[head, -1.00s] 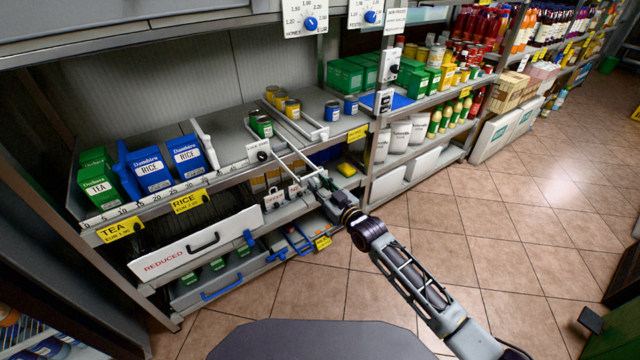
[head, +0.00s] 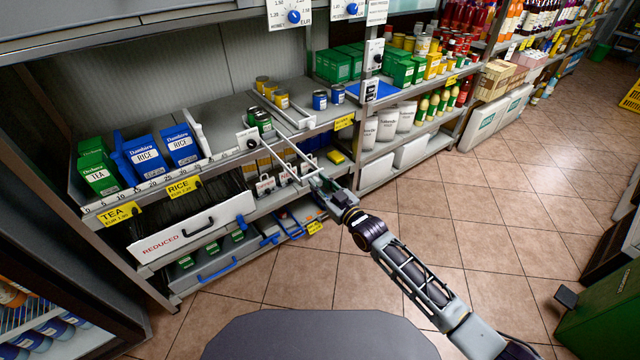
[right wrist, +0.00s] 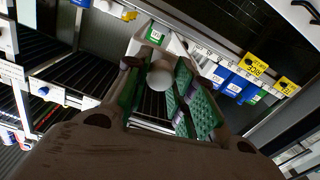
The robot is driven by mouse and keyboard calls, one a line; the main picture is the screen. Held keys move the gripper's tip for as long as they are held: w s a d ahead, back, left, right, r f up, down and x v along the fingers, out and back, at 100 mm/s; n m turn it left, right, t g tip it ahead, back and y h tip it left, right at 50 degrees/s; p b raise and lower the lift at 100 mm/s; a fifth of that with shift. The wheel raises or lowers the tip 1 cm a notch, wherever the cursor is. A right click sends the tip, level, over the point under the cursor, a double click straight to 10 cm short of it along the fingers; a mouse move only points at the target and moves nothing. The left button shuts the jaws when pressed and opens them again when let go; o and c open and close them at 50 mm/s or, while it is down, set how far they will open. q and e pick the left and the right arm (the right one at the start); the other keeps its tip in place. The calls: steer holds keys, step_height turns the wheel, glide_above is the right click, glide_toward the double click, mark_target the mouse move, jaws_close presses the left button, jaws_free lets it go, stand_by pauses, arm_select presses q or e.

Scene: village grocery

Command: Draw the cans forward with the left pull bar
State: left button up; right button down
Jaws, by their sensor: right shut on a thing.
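Small green cans (head: 259,117) stand on the upper shelf near its front edge, beside the rods of the left pull bar (head: 286,143). The bar juts out over the shelf edge. My right gripper (head: 319,183) is shut on its outer end, in front of the shelf; in the right wrist view a pale round part (right wrist: 160,76) sits between the fingers. To the right, a second white pull bar (head: 287,117) lies on the shelf beside yellow cans (head: 281,100). Two blue cans (head: 320,99) stand further right. My left gripper is not in view.
Blue rice boxes (head: 146,153) and green tea boxes (head: 98,174) stand on the left of the shelf. Below are a white REDUCED panel (head: 190,232) and lower bins. A shelf post (head: 368,100) stands to the right.

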steer(key=c, duration=1.2)
jaws_free()
steer(key=shift+o, duration=0.2)
steer(key=shift+s+d, duration=0.1)
steer(key=v, duration=1.1)
steer(key=shift+s+d, duration=0.2)
steer(key=shift+s, duration=0.1)
